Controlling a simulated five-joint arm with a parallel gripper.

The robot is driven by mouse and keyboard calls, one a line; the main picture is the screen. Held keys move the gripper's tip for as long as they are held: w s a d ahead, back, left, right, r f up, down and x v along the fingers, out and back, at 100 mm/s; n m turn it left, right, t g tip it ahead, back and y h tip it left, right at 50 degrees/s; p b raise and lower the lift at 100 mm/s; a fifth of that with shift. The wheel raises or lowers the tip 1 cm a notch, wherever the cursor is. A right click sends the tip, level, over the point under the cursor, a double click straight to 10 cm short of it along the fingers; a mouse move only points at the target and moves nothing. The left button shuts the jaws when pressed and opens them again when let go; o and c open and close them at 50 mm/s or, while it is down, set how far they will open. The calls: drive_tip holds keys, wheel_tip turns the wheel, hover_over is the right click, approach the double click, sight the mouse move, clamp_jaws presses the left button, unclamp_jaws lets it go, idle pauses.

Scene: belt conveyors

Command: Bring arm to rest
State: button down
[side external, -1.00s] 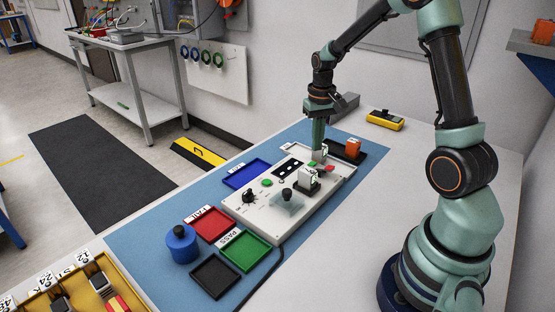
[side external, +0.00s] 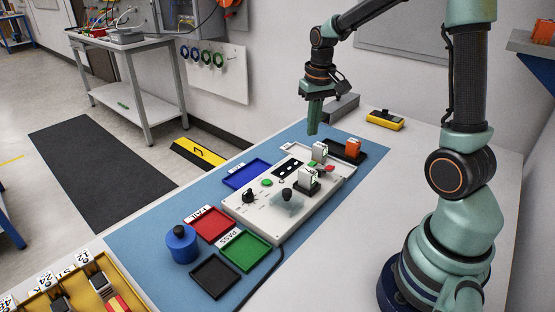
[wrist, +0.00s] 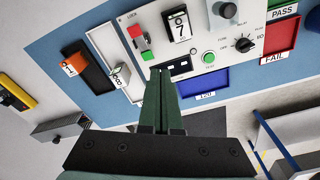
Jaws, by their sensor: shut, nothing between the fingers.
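My gripper (side external: 314,118) is shut and empty, raised above the far end of the white test panel (side external: 240,206). In the wrist view my gripper (wrist: 161,72) points at the panel (wrist: 185,55), with its closed fingers over the panel's edge. My arm arches up from its base at the right. A white block (side external: 319,152) stands at the far end of the panel, below and apart from my fingers. Another white block marked 7 (wrist: 178,26) sits in a dark holder on the panel.
An orange block (side external: 353,147) stands in a black tray (side external: 376,154) beyond the panel. Blue (side external: 247,174), red (side external: 226,231), green (side external: 259,255) and black (side external: 215,291) trays lie around the panel. A yellow meter (side external: 385,120) lies near the wall.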

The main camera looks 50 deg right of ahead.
drive_tip(key=s+a+r+n+t, duration=0.2)
drive_tip(key=s+a+r, duration=0.2)
drive_tip(key=a, duration=0.3)
drive_tip(key=s+a+r+n+t, duration=0.2)
drive_tip(key=s+a+r+n, duration=0.1)
drive_tip(key=a, duration=0.4)
drive_tip(key=shift+s+a+r+t, duration=0.3)
drive_tip(key=shift+s+r, duration=0.35)
drive_tip(key=shift+s, duration=0.35)
drive_tip(key=shift+c, duration=1.2)
unclamp_jaws()
drive_tip(key=n+g, duration=0.6)
drive_tip(key=n, duration=1.2)
hover_over(308, 171)
wheel_tip(308, 171, down, 7)
drive_tip(key=shift+d+f, duration=0.1)
drive_tip(key=shift+f, duration=6.05)
